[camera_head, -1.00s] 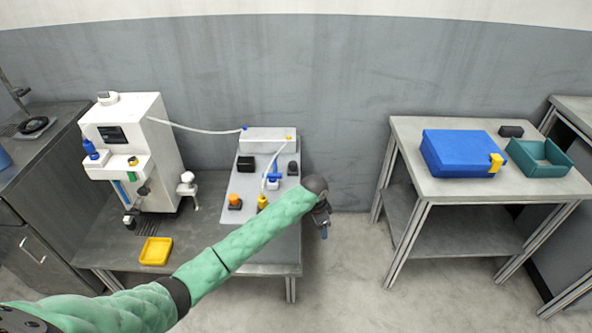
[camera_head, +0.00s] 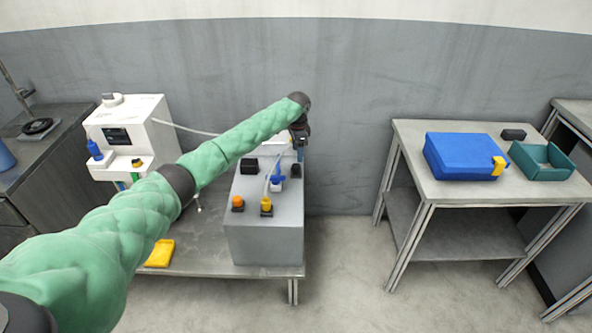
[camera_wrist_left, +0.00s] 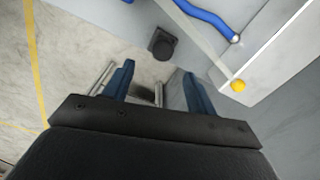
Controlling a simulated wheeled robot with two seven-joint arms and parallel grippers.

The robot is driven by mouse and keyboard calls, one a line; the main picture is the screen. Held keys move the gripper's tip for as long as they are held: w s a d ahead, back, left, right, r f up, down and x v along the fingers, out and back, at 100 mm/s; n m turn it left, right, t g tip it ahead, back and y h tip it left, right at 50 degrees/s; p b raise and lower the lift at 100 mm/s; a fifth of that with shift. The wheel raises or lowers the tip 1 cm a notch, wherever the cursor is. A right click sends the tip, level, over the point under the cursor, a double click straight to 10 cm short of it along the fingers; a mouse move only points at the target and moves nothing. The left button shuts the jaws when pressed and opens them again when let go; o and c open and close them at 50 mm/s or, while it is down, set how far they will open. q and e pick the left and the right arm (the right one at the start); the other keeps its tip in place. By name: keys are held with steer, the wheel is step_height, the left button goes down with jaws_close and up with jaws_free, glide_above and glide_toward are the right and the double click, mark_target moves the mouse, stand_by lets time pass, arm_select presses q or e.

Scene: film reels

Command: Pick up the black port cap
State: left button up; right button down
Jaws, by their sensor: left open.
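The black port cap (camera_head: 296,171) is a small dark piece at the right edge of the grey box's top in the head view. In the left wrist view the cap (camera_wrist_left: 163,45) has a square base with a round top and lies just beyond the fingertips, near their middle. My left gripper (camera_head: 301,150) is at the back right of the grey box, close to the cap. Its two blue fingers (camera_wrist_left: 160,82) are apart with nothing between them. My right gripper is not in view.
The grey box (camera_head: 265,240) also bears a black block (camera_head: 249,166), an orange-topped piece (camera_head: 238,203), a yellow-topped piece (camera_head: 266,206) and a blue connector (camera_head: 277,181) with a hose. A white machine (camera_head: 135,130) stands left. Open floor separates the right table (camera_head: 470,205).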

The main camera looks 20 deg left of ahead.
mark_target(296, 165)
arm_select(q)
steer(key=shift+f, duration=1.35)
steer(key=f, duration=0.1)
steer(key=f+p, duration=0.1)
steer(key=f, duration=0.2)
steer(key=shift+a+p, duration=0.25)
steer(key=shift+p, duration=0.05)
steer(key=shift+f, duration=0.5)
steer(key=c, duration=1.1)
steer(key=shift+o, duration=0.2)
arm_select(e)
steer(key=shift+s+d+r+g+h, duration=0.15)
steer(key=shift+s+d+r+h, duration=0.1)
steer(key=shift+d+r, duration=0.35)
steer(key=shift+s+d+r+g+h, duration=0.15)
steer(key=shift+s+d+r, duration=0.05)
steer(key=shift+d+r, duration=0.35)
arm_select(q)
steer(key=shift+r, duration=0.1)
